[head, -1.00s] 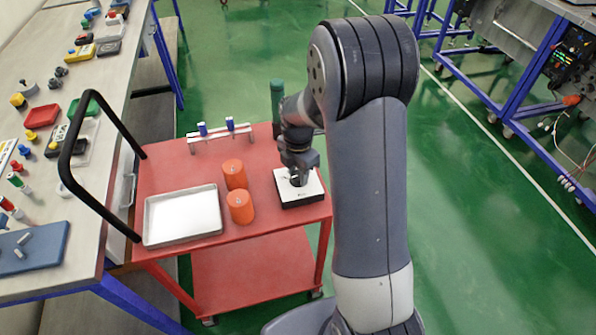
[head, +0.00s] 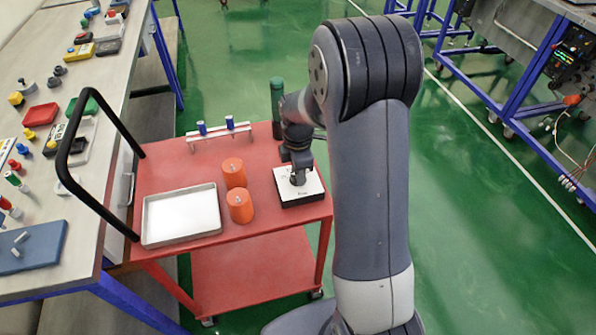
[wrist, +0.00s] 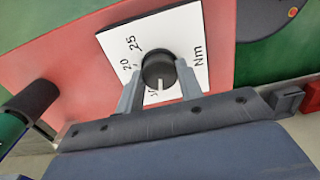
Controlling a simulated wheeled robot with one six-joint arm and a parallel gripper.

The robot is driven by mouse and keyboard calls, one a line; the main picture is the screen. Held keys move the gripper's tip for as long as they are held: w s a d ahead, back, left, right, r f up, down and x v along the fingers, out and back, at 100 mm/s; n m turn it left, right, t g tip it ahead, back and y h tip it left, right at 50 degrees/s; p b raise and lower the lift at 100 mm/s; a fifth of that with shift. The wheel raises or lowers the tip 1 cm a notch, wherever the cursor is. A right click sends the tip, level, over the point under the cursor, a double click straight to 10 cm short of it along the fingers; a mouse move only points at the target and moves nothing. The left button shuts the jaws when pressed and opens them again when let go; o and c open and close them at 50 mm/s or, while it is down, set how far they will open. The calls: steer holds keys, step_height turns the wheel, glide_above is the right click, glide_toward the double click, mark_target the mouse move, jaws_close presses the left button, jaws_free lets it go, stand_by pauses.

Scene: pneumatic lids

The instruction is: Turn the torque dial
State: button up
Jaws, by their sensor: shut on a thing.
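The torque dial is a black round knob (wrist: 157,69) on a white plate (wrist: 112,42) marked 20, 25 and Nm. In the wrist view its white pointer line points down toward my gripper's palm, near a partly hidden mark. My gripper (wrist: 160,75) has one finger on each side of the knob and is shut on it. In the head view the white plate (head: 313,188) sits on a black base at the right of the red cart, and my gripper (head: 298,181) reaches down onto it, hiding most of the knob.
On the red cart (head: 262,222) stand two orange cylinders (head: 235,173) (head: 240,206), a metal tray (head: 181,215) and a small rack with blue-topped pieces (head: 219,132). A dark green cylinder (head: 277,103) stands at the back edge. A cluttered workbench (head: 85,215) is at the left.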

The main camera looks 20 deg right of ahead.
steer(key=m, duration=0.5)
steer(key=shift+b, duration=0.35)
steer(key=m, duration=0.9)
steer(key=shift+b, duration=0.35)
steer(key=m, duration=0.4)
steer(key=shift+m, duration=0.3)
steer(key=o, duration=1)
steer(key=shift+r, duration=0.15)
